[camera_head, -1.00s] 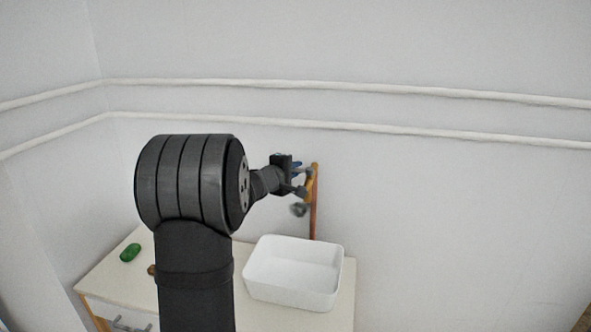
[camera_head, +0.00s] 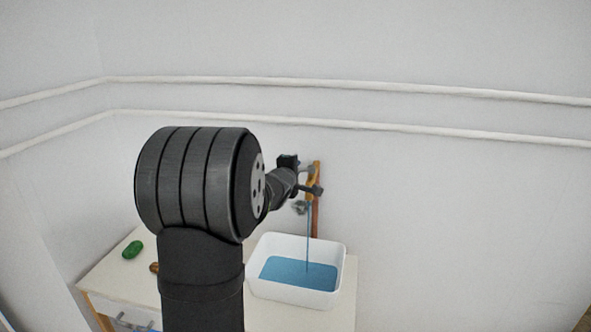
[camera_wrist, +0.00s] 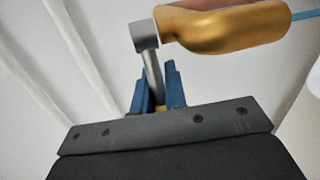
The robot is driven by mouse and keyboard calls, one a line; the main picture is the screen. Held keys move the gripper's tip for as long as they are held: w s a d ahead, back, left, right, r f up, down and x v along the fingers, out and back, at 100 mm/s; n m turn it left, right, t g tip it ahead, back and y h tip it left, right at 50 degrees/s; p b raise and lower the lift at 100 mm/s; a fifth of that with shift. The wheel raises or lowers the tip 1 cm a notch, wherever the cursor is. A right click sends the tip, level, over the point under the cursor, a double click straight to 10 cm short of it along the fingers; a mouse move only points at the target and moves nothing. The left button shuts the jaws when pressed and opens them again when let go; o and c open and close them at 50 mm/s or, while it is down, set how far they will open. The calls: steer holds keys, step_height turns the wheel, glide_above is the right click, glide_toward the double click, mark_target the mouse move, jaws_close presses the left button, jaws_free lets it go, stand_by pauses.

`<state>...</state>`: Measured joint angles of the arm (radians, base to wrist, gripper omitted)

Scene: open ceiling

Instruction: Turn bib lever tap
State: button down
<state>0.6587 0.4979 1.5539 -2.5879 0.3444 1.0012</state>
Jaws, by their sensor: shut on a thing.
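The brass-coloured tap (camera_head: 310,182) is fixed to a brown upright post (camera_head: 315,217) at the wall. Its brass body also shows large in the wrist view (camera_wrist: 225,27). A grey lever (camera_wrist: 151,70) runs from the tap's side down between the blue fingers of my gripper (camera_wrist: 158,92), which is shut on it. In the head view my gripper (camera_head: 304,172) is at the tap, partly hidden by my wrist. A thin blue stream of water (camera_head: 308,235) falls from the tap into the white basin (camera_head: 258,285). Blue water (camera_head: 285,270) covers the basin's floor.
The basin stands on a cream-topped cabinet (camera_head: 110,283). A green object (camera_head: 133,249) and a small brown object (camera_head: 154,268) lie on its left part. Two white pipes (camera_head: 400,128) run along the wall above. The wall right of the tap is clear.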

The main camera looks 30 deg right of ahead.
steer(key=shift+r, duration=0.1)
steer(key=c, duration=1.5)
jaws_free()
steer(key=shift+o, duration=0.2)
steer(key=v, duration=1.7)
steer(key=shift+a, duration=0.3)
